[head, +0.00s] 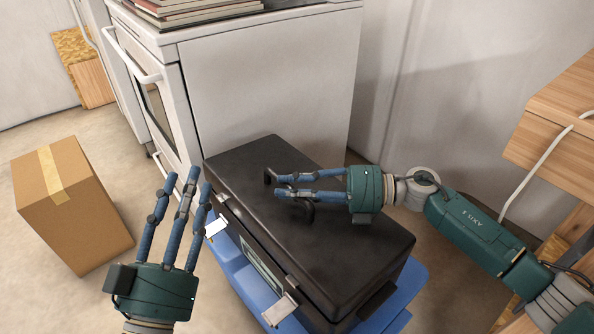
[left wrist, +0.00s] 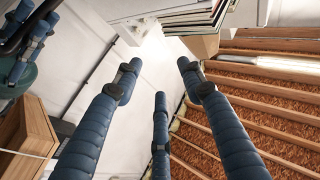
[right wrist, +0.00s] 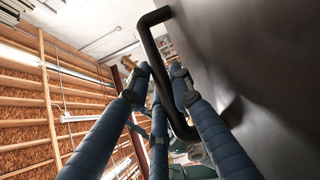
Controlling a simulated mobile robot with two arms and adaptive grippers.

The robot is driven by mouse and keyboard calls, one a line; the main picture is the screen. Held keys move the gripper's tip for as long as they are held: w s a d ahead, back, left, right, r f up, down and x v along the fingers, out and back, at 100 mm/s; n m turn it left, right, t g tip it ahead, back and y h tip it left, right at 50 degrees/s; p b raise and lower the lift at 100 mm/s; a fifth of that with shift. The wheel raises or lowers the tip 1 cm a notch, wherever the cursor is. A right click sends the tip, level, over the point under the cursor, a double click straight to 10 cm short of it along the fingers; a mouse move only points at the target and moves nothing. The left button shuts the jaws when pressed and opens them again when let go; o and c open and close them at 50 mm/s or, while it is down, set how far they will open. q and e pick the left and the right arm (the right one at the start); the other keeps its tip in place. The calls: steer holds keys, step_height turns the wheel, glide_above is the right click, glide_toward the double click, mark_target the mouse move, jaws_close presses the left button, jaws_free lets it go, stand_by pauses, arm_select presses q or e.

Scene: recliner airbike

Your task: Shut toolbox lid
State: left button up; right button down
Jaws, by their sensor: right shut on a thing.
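The black toolbox (head: 325,245) sits on a blue container. Its lid lies flat over the body, and I see no clear gap along the front side. Two pale latches, one nearer the back (head: 216,228) and one nearer the front (head: 280,309), stick out from the side. My right gripper (head: 275,186) is above the lid, shut on the dark lid handle (right wrist: 152,50), which passes between its fingers in the right wrist view. My left gripper (head: 188,183) is open and empty, left of the toolbox, its fingers spread; it also shows in the left wrist view (left wrist: 158,85).
The blue container (head: 230,265) sticks out around the toolbox base. A white stove (head: 265,95) with a stack of books (head: 190,10) stands right behind. A cardboard box (head: 75,205) is at the left, and a wooden table (head: 560,120) at the right. Floor between is clear.

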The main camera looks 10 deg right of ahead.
steer(key=shift+s+a+f+h+p, duration=0.25)
steer(key=shift+a+f+h+p, duration=0.1)
steer(key=shift+f, duration=0.25)
arm_select(q)
steer(key=f+g, duration=0.1)
steer(key=f, duration=0.1)
steer(key=w+f+g+y, duration=0.1)
steer(key=f, duration=0.2)
steer(key=shift+w+a+f+g, duration=0.15)
steer(key=shift+a+f+g, duration=0.1)
steer(key=shift+g, duration=0.15)
arm_select(e)
steer(key=c, duration=1.8)
jaws_free()
